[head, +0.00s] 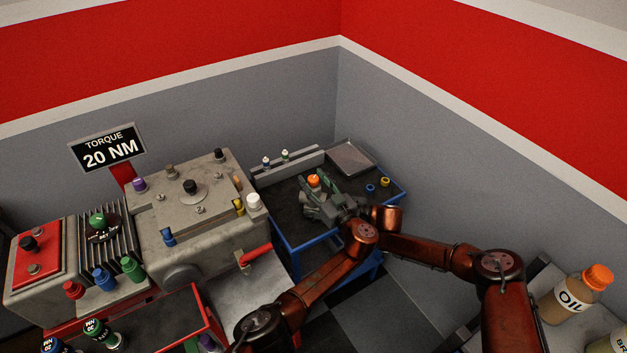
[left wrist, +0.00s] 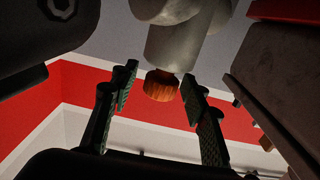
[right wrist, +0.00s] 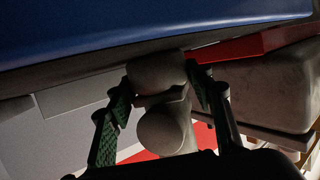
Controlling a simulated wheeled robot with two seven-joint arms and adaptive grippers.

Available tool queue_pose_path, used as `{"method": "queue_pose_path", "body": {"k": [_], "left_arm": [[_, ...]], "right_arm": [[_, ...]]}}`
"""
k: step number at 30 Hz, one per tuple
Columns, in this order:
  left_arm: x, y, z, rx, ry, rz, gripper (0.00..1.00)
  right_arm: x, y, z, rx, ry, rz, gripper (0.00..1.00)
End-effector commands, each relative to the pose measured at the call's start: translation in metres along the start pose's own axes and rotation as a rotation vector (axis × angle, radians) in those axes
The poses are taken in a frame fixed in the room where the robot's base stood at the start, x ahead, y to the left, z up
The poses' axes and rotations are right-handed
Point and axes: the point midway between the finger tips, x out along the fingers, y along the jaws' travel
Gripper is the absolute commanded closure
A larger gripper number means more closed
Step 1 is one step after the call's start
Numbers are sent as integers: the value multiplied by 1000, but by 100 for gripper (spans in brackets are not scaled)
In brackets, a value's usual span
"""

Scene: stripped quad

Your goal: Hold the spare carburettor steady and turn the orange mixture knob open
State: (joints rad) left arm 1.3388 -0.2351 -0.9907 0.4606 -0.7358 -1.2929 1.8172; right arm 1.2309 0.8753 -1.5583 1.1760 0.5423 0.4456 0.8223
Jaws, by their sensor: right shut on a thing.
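The spare carburettor (head: 311,197) is a small grey body on the dark top of a blue trolley, largely covered by my grippers in the head view. Its orange mixture knob (head: 314,181) points up. In the left wrist view the knob (left wrist: 162,86) lies between the green fingertips of my left gripper (left wrist: 160,88), with a gap on each side; this gripper is open. My right gripper (right wrist: 162,85) is shut on the carburettor (right wrist: 166,130), with a finger on either side of its grey body.
The blue trolley (head: 397,196) also carries a metal tray (head: 350,157), a blue ring (head: 370,188), a yellow ring (head: 384,182) and a grey rack (head: 287,166) at the back. A large grey engine block (head: 200,225) stands close on the left. Walls close the corner behind.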

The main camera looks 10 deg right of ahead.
Motion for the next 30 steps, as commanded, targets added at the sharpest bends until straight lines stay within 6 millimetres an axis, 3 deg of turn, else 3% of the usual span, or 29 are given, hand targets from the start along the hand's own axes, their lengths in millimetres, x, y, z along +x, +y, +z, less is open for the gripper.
{"method": "queue_pose_path", "body": {"k": [17, 30], "left_arm": [[0, 0, 0, 0, 0, 1, 100], [1, 2, 6, -1, -13, 82, 100]], "right_arm": [[0, 1, 1, 0, -2, 2, 66], [0, 0, 1, -1, -1, -1, 66]]}}
